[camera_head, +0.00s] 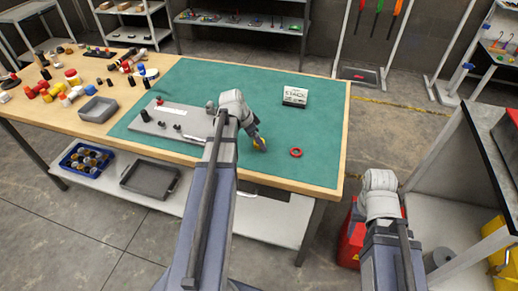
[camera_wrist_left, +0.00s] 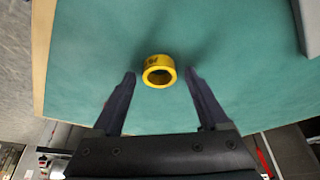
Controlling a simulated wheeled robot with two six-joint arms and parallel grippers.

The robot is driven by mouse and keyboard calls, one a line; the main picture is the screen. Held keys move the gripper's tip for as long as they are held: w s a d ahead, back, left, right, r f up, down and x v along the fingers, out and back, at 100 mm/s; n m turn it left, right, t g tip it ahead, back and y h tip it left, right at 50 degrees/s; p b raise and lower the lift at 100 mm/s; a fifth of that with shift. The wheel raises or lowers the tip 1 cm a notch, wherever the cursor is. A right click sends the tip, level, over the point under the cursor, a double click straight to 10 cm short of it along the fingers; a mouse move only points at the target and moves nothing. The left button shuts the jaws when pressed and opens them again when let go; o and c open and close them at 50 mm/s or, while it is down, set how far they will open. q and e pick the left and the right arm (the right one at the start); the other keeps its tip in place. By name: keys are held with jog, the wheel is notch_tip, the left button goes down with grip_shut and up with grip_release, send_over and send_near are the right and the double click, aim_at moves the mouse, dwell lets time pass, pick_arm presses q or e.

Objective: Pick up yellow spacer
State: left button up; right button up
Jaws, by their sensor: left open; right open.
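The yellow spacer (camera_head: 259,144) is a short ring on the green mat, near the table's front edge. In the left wrist view the yellow spacer (camera_wrist_left: 159,61) shows its round hole, in the gap between the fingertips. My left gripper (camera_wrist_left: 160,74) is open, one finger on each side of the spacer, with visible gaps to both. In the head view my left gripper (camera_head: 254,134) is at the spacer and partly covers it. My right arm's wrist (camera_head: 380,195) is off the table, to the right; its fingers are hard to make out.
A red ring (camera_head: 296,152) lies right of the spacer. A grey plate with pegs (camera_head: 160,122) lies left on the mat (camera_head: 215,80). A white block marked STACK (camera_head: 295,97) stands at the back right. Several small parts crowd the table's left end. The mat's right side is mostly clear.

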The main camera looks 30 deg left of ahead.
pick_arm(q)
jog(key=shift+f, duration=0.1)
grip_shut()
dwell(0.6)
